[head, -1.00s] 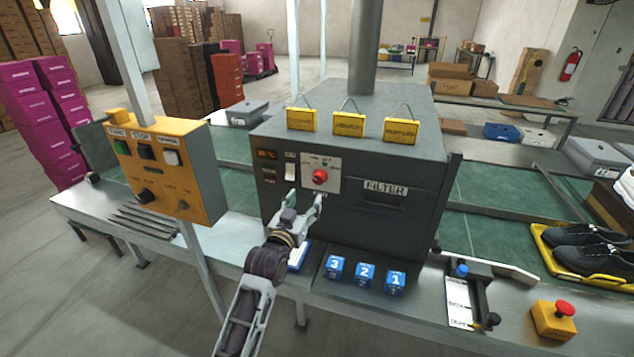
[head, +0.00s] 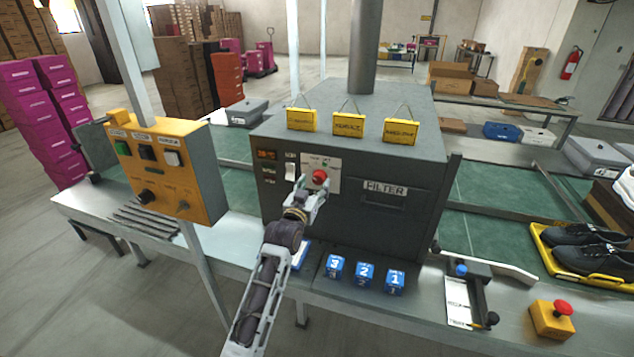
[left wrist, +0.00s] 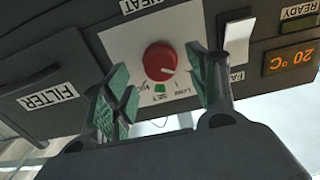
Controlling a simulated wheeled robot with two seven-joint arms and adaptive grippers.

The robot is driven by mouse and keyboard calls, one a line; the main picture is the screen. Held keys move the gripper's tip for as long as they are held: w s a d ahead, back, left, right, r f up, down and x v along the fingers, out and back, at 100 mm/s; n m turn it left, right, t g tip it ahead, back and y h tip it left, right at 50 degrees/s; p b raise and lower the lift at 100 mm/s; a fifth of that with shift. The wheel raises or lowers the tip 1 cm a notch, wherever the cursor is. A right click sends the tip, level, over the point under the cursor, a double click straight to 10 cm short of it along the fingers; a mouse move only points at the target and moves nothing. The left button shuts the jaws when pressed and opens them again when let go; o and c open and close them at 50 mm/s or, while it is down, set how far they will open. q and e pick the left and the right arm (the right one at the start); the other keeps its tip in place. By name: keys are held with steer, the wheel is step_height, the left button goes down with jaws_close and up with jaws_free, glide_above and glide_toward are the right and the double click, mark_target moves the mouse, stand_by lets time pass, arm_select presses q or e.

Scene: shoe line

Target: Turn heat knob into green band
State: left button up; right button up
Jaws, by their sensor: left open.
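The red heat knob (head: 320,177) sits on a white dial plate (head: 334,164) on the front of the dark heater box (head: 350,215). In the left wrist view the red knob (left wrist: 160,61) shows a pale pointer mark at its lower right, towards the low marking. A small green patch (left wrist: 159,86) lies just below the knob, beside the word SET. My left gripper (head: 313,190) is open in front of the knob. In the left wrist view its green-padded fingers (left wrist: 165,95) stand either side of the knob, apart from it. My right gripper is not in view.
A display (left wrist: 293,60) reads 20 °C. Blue numbered cubes (head: 365,274) stand below the box. An orange button panel (head: 170,165) is at left, a yellow box with a red button (head: 553,319) at right. Black shoes (head: 585,250) lie in a yellow tray (head: 560,270).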

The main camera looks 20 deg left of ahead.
mark_target(317, 180)
arm_select(q)
steer(key=shift+w, duration=1.6)
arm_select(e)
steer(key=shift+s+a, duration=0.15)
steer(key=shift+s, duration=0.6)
arm_select(q)
steer(key=shift+c, duration=0.2)
steer(key=c, duration=1)
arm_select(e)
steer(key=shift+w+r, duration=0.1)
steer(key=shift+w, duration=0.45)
